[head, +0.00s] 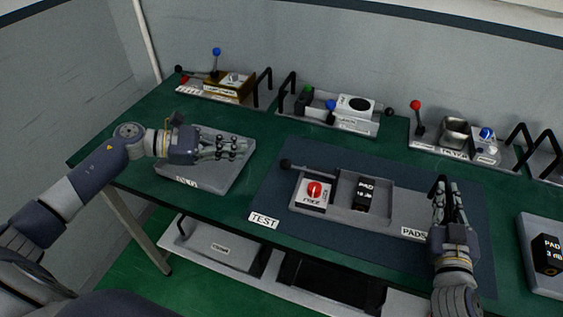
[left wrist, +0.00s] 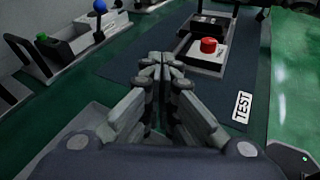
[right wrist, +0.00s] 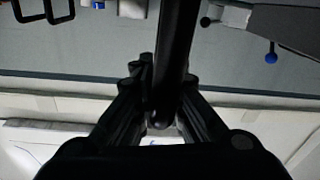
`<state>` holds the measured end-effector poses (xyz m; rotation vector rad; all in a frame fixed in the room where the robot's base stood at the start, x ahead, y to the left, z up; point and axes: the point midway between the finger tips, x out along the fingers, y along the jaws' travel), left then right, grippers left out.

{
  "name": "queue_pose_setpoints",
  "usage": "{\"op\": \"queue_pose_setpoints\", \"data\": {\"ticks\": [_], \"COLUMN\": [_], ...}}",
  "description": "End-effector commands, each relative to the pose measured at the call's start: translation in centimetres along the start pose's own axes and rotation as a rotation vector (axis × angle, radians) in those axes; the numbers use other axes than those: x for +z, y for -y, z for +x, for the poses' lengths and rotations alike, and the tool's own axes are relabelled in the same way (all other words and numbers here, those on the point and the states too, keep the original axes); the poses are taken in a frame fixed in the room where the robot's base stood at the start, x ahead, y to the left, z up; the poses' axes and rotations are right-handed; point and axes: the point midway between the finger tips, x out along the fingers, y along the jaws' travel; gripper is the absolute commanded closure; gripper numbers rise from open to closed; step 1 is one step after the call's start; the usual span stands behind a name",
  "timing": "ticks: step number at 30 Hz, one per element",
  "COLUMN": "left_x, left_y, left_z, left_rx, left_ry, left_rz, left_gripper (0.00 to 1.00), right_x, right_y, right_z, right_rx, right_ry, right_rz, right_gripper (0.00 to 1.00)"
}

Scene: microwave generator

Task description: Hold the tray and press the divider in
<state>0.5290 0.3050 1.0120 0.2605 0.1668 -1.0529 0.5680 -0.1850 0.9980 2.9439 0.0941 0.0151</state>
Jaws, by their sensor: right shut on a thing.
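The grey tray (head: 335,207) lies on the blue mat. A black block labelled PAD (head: 366,194) stands in its middle compartment; I cannot tell whether this is the divider or how deep it sits. A red knob (head: 314,190) is in the tray's left part and also shows in the left wrist view (left wrist: 208,45). My right gripper (head: 442,187) is shut on a black bar (right wrist: 175,50), apparently the handle at the tray's PADS end. Its base is hidden. My left gripper (head: 242,147) is shut and empty, above the flat grey tray at the left; its fingertips (left wrist: 164,66) meet.
That flat grey tray (head: 220,182) lies on the green table's left side. Several modules with levers and black handles, such as one with a red-tipped lever (head: 416,105), line the back. Another PAD block (head: 546,254) stands far right. A TEST label (head: 263,220) marks the mat's front.

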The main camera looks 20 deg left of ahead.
Motion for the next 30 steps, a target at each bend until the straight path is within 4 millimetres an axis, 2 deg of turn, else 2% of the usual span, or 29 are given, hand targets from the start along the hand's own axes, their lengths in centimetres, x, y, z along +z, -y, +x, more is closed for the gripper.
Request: {"op": "queue_pose_setpoints", "data": {"ticks": [1,18,24,30], "left_x": [-0.1,-2.0,-2.4,-2.5], "left_y": [0.0,0.2,0.2,0.3], "left_z": [0.4,7.8,9.0,9.3], "left_rx": [0.0,0.002,0.003,0.002], "left_ry": [0.003,0.004,0.003,0.002], "left_rz": [0.0,-0.004,-0.005,-0.005], "left_gripper": [1.0,1.0,1.0,1.0], "right_x": [0.7,0.7,0.7,0.7], "right_y": [0.0,-0.1,-0.1,-0.1], "right_z": [0.0,0.0,0.0,0.0], "right_rx": [0.002,0.004,0.004,0.004], "right_ry": [0.015,0.015,0.015,0.015], "right_rz": [0.0,-0.001,-0.001,-0.001], "right_gripper": [1.0,1.0,1.0,1.0]}}
